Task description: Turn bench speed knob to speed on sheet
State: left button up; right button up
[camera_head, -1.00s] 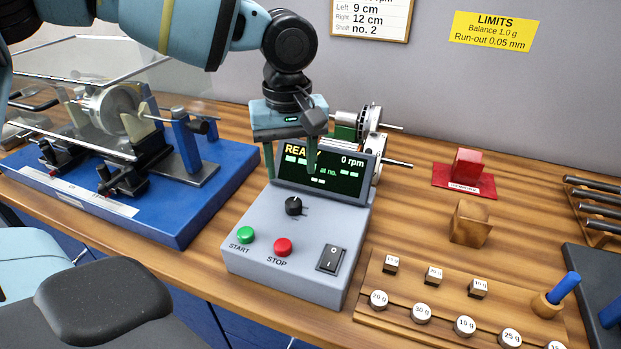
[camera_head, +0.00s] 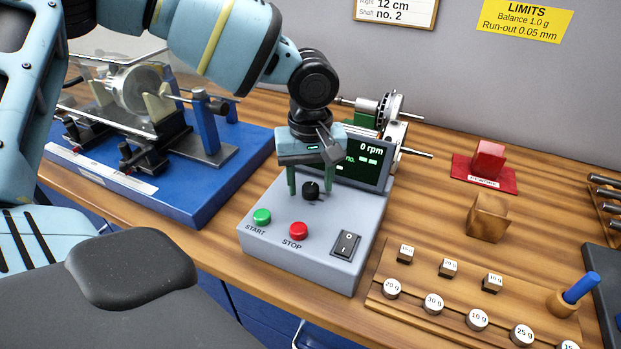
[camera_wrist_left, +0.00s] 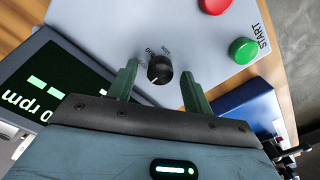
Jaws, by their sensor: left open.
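The black speed knob (camera_head: 311,190) stands on the grey control box (camera_head: 262,239), above the green START and red STOP buttons. My left gripper (camera_head: 309,192) points down at the knob, with its green fingers apart. In the left wrist view the knob (camera_wrist_left: 160,69) lies between the two open fingers (camera_wrist_left: 160,88), with a gap on each side. Its white pointer line shows there, with small lettering around it. The display (camera_head: 365,168) reads 0 rpm, and my gripper hides part of it. The sheet (camera_head: 398,8) on the wall is cut off at the top; no speed is readable. My right gripper is not in view.
The blue balancing bench (camera_head: 200,201) with a rotor under a clear cover stands left. A black rocker switch (camera_head: 345,244) is on the box. A wooden weight tray (camera_head: 405,297), a wooden block (camera_head: 488,218) and a red block (camera_head: 488,160) are right. A shafted rotor (camera_head: 390,110) stands behind the display.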

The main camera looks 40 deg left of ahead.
pick_arm(q)
jog(key=shift+c, duration=0.4)
jog(key=c, duration=0.9)
